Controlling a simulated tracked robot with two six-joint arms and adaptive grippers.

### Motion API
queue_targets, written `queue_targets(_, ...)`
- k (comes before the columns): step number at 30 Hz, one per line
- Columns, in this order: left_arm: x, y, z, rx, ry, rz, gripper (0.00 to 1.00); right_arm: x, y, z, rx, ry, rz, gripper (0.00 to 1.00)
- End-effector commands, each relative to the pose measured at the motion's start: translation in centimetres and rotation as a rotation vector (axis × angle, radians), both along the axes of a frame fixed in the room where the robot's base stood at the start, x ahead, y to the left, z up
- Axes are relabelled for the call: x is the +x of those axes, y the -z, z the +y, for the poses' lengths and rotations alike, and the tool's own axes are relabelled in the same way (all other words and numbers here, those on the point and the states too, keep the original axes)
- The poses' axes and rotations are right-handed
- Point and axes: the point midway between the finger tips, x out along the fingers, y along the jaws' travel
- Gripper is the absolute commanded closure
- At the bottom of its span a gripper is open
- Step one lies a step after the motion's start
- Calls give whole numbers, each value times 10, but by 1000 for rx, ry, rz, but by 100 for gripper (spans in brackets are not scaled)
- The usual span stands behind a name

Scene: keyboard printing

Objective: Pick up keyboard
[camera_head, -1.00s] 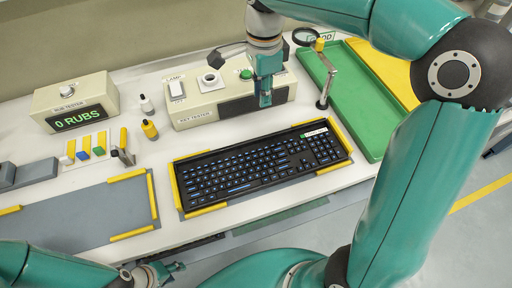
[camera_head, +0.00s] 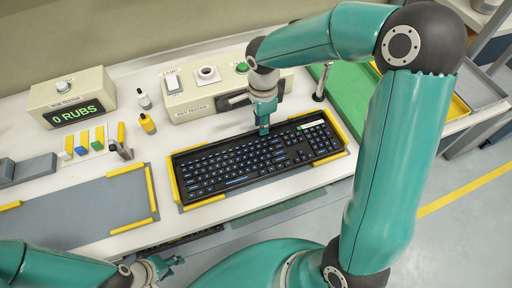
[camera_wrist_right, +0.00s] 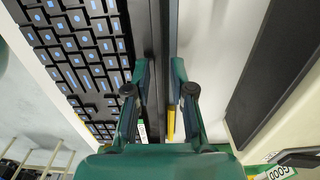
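The black keyboard (camera_head: 225,170) with blue-lit keys lies in a grey mat with yellow corner guides in the head view. My right gripper (camera_head: 264,130) is pointed down at the keyboard's far long edge, right of its middle. In the right wrist view the keyboard (camera_wrist_right: 85,50) is at the left, and its dark edge runs between the two fingers of my right gripper (camera_wrist_right: 160,74). Those fingers are apart, one on each side of the edge; whether they touch it I cannot tell. My left gripper (camera_head: 168,267) is low at the front, away from the keyboard, its fingers apart and empty.
The key tester (camera_head: 190,105) stands close behind the keyboard. The rub tester (camera_head: 72,102), reading 0 RUBS, is at the back left, with small bottles (camera_head: 147,123) beside it. An empty grey mat (camera_head: 80,212) lies left. A green tray (camera_head: 345,95) is at the right, partly hidden by my arm.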

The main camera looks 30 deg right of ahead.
Motion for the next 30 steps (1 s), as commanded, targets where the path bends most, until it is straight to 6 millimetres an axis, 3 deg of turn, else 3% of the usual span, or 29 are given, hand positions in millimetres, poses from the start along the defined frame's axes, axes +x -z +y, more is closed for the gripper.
queue_targets(4, 0, -1, 0, 0, 0, 0, 60, 0, 13, 0, 0, 0, 0, 77)
queue_targets(11, 0, -1, 0, 0, 0, 0, 60, 0, 14, 0, 0, 0, -1, 77)
queue_targets(15, 0, -1, 0, 0, 0, 0, 60, 0, 14, 0, 0, -1, -1, 100)
queue_targets(30, 0, -1, 0, 0, 0, 0, 60, 1, 13, 0, 0, -1, -3, 100)
